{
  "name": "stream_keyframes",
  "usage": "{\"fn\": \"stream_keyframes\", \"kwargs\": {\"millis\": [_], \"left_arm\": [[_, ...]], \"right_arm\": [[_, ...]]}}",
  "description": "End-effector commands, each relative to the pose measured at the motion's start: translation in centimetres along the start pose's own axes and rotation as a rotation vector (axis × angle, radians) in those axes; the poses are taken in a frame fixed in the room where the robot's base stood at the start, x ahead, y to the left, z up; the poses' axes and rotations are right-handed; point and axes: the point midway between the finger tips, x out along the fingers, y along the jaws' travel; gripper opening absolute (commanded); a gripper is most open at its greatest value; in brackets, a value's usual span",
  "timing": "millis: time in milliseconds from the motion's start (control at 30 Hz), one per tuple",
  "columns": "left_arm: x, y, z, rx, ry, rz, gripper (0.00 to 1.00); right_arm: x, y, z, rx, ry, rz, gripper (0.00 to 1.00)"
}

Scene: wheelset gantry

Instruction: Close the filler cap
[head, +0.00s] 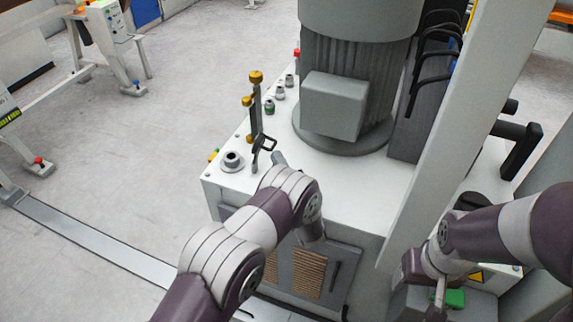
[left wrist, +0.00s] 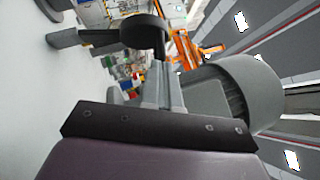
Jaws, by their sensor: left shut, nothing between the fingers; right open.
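The filler neck (head: 232,161), a grey ring with a dark mouth, stands uncovered at the left corner of the white tank top. A black looped piece (head: 265,144) rises to its right and looks like the raised filler cap. In the left wrist view a black rounded piece on a stem (left wrist: 144,32) stands just past my fingers. My left gripper (head: 278,158) is shut and empty beside the black piece, mostly hidden by my own wrist; its grey fingers (left wrist: 162,88) show in the wrist view. I cannot tell whether they touch it. My right gripper (head: 438,297) is open at lower right.
Gold-knobbed posts (head: 256,78) stand close behind the black piece, with several small fittings (head: 279,92) behind. The large grey motor (head: 345,60) and its box block the right side. A pale upright beam (head: 450,125) crosses at right.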

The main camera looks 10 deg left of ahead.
Motion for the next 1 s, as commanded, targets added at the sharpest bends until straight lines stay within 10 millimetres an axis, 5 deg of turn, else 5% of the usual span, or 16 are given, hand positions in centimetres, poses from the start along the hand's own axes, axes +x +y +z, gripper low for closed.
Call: {"fn": "stream_keyframes", "kwargs": {"millis": [1000], "left_arm": [[1.3, -1.1, 1.2, -0.096, -0.001, 0.109, 0.0]], "right_arm": [[-2.2, 0.0, -0.3, 0.0, 0.0, 0.0, 0.67]]}}
